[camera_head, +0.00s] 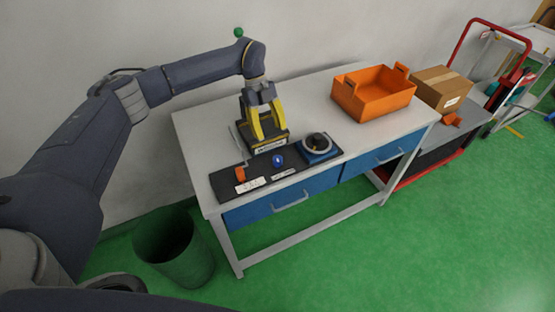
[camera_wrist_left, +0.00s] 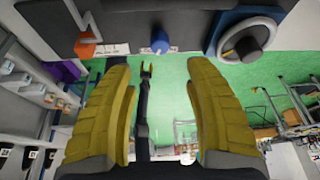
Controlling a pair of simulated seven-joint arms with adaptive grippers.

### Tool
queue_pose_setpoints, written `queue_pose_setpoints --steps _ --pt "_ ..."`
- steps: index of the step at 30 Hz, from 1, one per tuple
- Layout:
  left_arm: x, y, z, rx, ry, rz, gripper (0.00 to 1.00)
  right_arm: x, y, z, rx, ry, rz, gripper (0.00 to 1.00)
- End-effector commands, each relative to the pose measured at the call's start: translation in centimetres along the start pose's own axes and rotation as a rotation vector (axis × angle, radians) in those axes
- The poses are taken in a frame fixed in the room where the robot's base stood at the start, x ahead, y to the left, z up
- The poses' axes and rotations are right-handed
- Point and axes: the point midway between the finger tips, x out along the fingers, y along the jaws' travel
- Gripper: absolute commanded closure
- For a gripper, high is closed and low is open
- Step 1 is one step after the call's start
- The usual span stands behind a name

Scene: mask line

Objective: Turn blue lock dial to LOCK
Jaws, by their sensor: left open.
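The blue lock dial (camera_head: 278,160) is a small blue knob on the dark panel (camera_head: 224,184) on the workbench. It also shows in the left wrist view (camera_wrist_left: 159,43), at the top between the finger lines. My left gripper (camera_head: 268,130) has yellow fingers that are spread apart and empty. It hangs behind the dial in the head view, apart from it. In the wrist view the fingertips (camera_wrist_left: 159,68) are on either side of the dial's line. White labels lie in front of the dial, too small to read.
An orange-handled lever (camera_head: 240,173) stands left of the dial, and a round black-and-grey dial (camera_head: 318,143) on a blue base is to its right. A black-and-yellow box (camera_head: 266,147) stands behind. An orange crate (camera_head: 358,106) sits farther right. A green bin (camera_head: 175,250) is on the floor.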

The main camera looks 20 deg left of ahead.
Motion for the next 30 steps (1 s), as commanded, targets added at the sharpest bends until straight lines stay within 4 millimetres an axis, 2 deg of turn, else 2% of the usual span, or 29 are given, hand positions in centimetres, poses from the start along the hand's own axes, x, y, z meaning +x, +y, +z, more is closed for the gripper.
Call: queue_pose_setpoints --steps 6,15,21,30 --pt "4.2 0.0 -0.1 0.002 0.003 0.003 0.47 0.0 0.1 -0.2 0.000 0.003 0.001 0.56" --pt "8.8 0.0 -0.1 0.002 0.002 0.001 0.47 0.0 0.1 -0.2 0.000 0.003 0.001 0.56" --pt "10.7 0.0 -0.1 0.002 0.001 0.000 0.47 0.0 0.1 -0.2 0.000 0.003 0.001 0.56" --pt "11.6 0.0 0.0 0.002 0.000 0.000 0.47 0.0 0.1 -0.3 0.000 0.004 0.001 0.56"
